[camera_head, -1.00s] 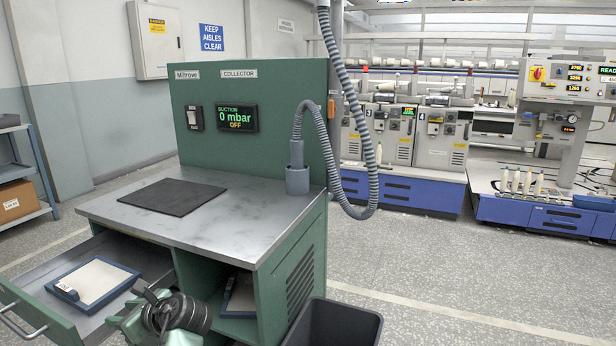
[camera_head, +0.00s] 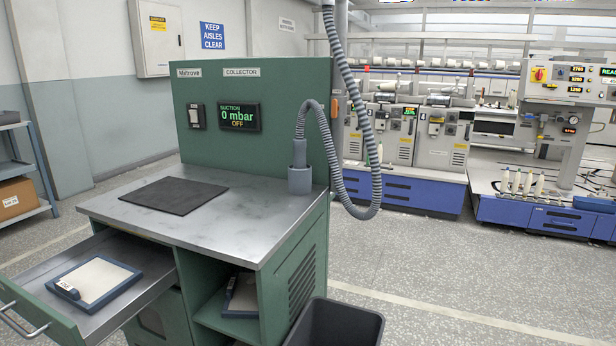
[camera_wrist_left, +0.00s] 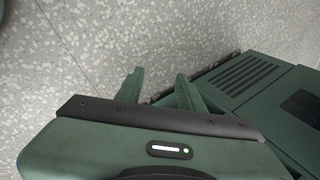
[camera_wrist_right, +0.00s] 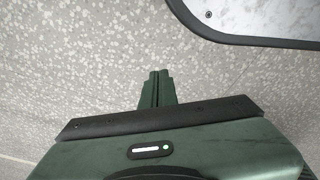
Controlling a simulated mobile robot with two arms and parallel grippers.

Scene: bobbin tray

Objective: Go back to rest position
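My left gripper (camera_wrist_left: 159,88) is open in the left wrist view, its two green fingers apart with nothing between them. The speckled floor shows beyond it, and the collector cabinet's vented green side lies just to the right. My right gripper (camera_wrist_right: 158,88) is shut in the right wrist view, its fingers together and empty, with bare floor beyond. Neither gripper shows in the head view. The collector bench (camera_head: 270,225) stands ahead, its display reading 0 mbar, OFF.
An open drawer (camera_head: 45,283) at lower left holds a blue-framed tray (camera_head: 128,284). A second tray (camera_head: 242,296) lies in the bench's open shelf. A dark bin (camera_head: 375,318) stands at the bench's right. A hose (camera_head: 372,190) hangs beside it. The floor at right is clear.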

